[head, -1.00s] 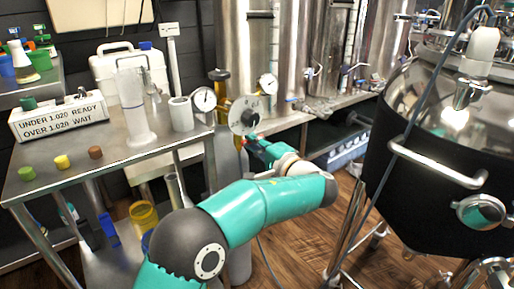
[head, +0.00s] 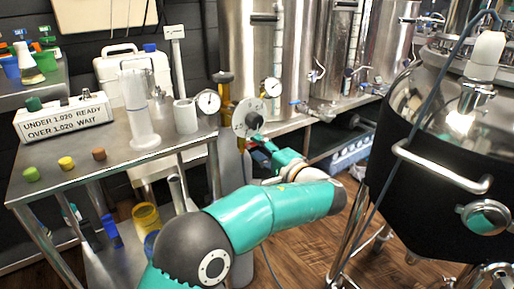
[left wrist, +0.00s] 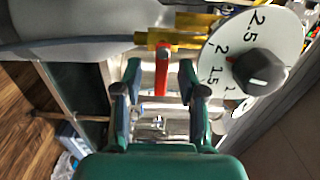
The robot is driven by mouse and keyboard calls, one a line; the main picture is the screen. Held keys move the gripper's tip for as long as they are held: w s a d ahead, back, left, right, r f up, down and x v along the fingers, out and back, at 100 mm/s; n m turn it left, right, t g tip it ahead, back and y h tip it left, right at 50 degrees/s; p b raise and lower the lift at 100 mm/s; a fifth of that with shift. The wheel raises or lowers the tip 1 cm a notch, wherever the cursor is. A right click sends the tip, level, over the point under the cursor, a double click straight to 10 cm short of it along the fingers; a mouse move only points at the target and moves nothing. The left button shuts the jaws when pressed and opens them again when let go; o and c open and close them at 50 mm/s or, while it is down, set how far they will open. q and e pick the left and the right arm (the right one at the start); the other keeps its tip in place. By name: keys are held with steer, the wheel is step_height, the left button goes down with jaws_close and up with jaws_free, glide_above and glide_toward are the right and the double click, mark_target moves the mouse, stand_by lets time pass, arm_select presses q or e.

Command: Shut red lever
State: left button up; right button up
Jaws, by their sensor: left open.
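The red lever (left wrist: 162,70) shows in the left wrist view, hanging from a brass valve body (left wrist: 180,39) beside a white dial with a black knob (left wrist: 260,72). My left gripper (left wrist: 160,82) is open, with one finger on each side of the lever in that picture. I see a gap on both sides, and cannot tell how deep the lever sits between the fingers. In the head view my left gripper (head: 258,148) is just below the dial (head: 247,118) on the gas cylinder, and the lever cannot be made out clearly. My right gripper is not in view.
A steel table (head: 75,170) at the left holds a sign box (head: 62,118), a clear cylinder (head: 137,105) and small coloured caps. Round gauges (head: 208,102) flank the dial. A large kettle (head: 430,150) stands at the right, with a hose hanging in front.

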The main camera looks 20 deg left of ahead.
arm_select(q)
steer(key=v, duration=0.6)
steer(key=shift+s+d, duration=0.2)
steer(key=s+a+f+m+g+h+p, duration=0.2)
steer(key=s+f+g+h+p, duration=0.15)
steer(key=f+p, duration=0.4)
steer(key=s+a+f+m+g+h+p, duration=0.2)
steer(key=s+f+g+h+p, duration=0.15)
steer(key=f+p, duration=0.4)
steer(key=s+d+f+n+g+h+p, duration=0.1)
steer(key=s+f+g+h+p, duration=0.25)
steer(key=s+p, duration=0.35)
steer(key=s+d+r+n+g+h+p, duration=0.1)
steer(key=s+d+n+h+p, duration=0.1)
steer(key=s+h+p, duration=0.3)
steer(key=s+d+r+n+g+p, duration=0.1)
steer(key=s+d+r+n+p, duration=0.15)
steer(key=s, duration=0.35)
steer(key=s+a+r+n+t+h+p, duration=0.2)
steer(key=s+r+n+p, duration=0.5)
steer(key=p, duration=0.4)
steer(key=shift+r+n+h+p, duration=0.35)
steer(key=shift+r+n+p, duration=0.1)
steer(key=shift+r, duration=0.25)
